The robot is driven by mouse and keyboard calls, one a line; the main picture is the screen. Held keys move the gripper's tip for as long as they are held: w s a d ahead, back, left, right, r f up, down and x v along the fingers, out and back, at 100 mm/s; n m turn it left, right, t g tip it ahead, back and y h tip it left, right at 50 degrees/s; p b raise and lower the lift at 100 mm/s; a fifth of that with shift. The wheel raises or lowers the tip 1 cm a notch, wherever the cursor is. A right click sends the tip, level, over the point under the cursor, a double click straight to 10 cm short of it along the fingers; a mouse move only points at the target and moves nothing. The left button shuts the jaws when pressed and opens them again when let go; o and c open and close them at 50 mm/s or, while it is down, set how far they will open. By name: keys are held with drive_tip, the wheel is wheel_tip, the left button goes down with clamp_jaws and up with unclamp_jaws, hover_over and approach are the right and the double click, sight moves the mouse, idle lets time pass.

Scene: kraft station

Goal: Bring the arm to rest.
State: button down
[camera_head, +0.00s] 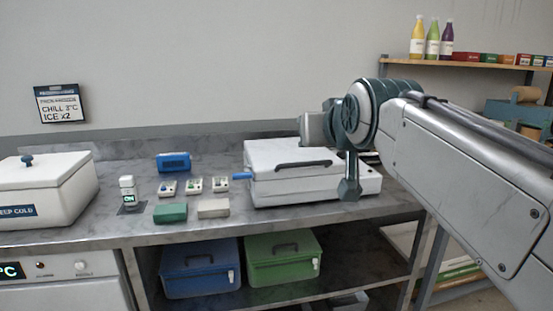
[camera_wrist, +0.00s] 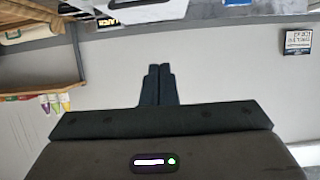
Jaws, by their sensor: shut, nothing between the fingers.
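My gripper (camera_wrist: 159,72) shows in the wrist view with its two dark fingers together, shut and empty. Pale grey wall lies behind the fingers, and they touch nothing there. In the head view my arm reaches in from the right, raised, with its end in front of and above the white box (camera_head: 312,189) on the counter. I cannot clearly make out the fingertips in that view. The wrist view is upside down, with the counter along its top edge.
The steel counter (camera_head: 95,234) holds a white cold box (camera_head: 45,190), a blue case (camera_head: 174,162) and several small items. Blue (camera_head: 200,270) and green (camera_head: 283,260) bins stand below. A wall shelf (camera_head: 470,65) with bottles is behind my arm. Open air lies left of the arm's end.

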drive_tip(key=s+d+f+m+g+h+p, duration=0.1)
drive_tip(key=s+d+f+g+p, duration=0.2)
drive_tip(key=s+f, duration=0.6)
drive_tip(key=s+d+f+m+g+h+p, duration=0.1)
drive_tip(key=s+d+f+g+p, duration=0.3)
drive_tip(key=s+f+g+p, duration=0.3)
wheel_tip(320, 180, down, 4)
drive_tip(key=shift+s+f+g+p, duration=0.2)
drive_tip(key=shift+s+g+p, duration=0.1)
drive_tip(key=shift+s+p, duration=0.8)
drive_tip(key=shift+d, duration=0.1)
